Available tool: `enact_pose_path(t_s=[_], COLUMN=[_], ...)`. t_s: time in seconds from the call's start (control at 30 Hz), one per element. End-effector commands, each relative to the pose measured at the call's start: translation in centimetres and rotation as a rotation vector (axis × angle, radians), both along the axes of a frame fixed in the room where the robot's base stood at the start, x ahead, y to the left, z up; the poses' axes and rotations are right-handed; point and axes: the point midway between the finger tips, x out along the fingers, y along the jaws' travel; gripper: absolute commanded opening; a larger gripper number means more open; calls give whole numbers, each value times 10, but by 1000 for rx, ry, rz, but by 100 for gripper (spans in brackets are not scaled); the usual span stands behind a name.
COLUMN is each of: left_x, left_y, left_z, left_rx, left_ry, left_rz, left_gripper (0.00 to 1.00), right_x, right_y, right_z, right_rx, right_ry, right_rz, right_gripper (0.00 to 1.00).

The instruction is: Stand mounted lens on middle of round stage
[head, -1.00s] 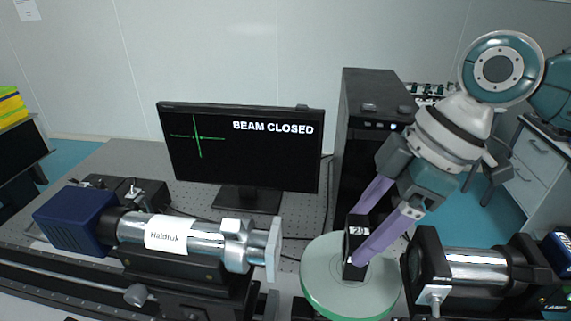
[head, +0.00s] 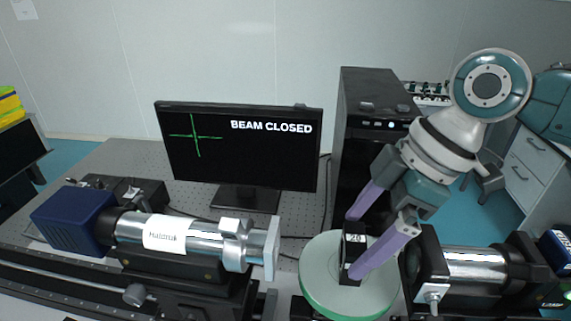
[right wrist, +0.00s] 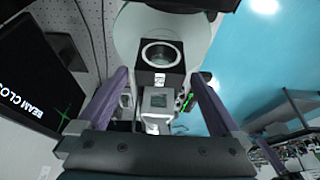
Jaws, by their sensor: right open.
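The mounted lens is a black block-shaped mount (head: 353,257) with a white number label. It stands upright on the round stage (head: 319,273), a pale disc with a green rim, with its foot near the middle. My right gripper (head: 355,245) is open, its two lilac fingers on either side of the mount. In the right wrist view the lens ring in its black mount (right wrist: 174,73) sits between the fingertips, with gaps at both sides, and the pale stage (right wrist: 126,38) lies behind it. My left gripper is not in view.
A silver tube with a blue housing (head: 75,222) stands left of the stage. A second silver tube in black holders (head: 470,268) stands close on the right. Behind are a monitor (head: 240,160) reading "BEAM CLOSED" and a black tower (head: 375,100).

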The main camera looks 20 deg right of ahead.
Motion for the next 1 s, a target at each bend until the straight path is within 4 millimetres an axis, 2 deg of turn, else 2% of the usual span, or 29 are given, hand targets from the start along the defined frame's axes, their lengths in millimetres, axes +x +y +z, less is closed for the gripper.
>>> enact_pose_path(t_s=[0.17, 0.4, 0.6, 0.73, 1.0], left_x=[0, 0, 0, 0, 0], left_y=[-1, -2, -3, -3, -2], left_z=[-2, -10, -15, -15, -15], left_rx=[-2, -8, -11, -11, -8], left_ry=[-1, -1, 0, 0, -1], left_rz=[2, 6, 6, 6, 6], left_gripper=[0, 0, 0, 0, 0], right_x=[-4, -14, -21, -23, -24], right_y=[-9, -27, -37, -39, -39], right_z=[22, 72, 102, 111, 113], right_rx=[-2, -4, -1, 0, 1], right_ry=[-4, -5, -2, 0, 0], right_rz=[0, 0, -1, 1, 0], right_gripper=[100, 100, 100, 100, 100])
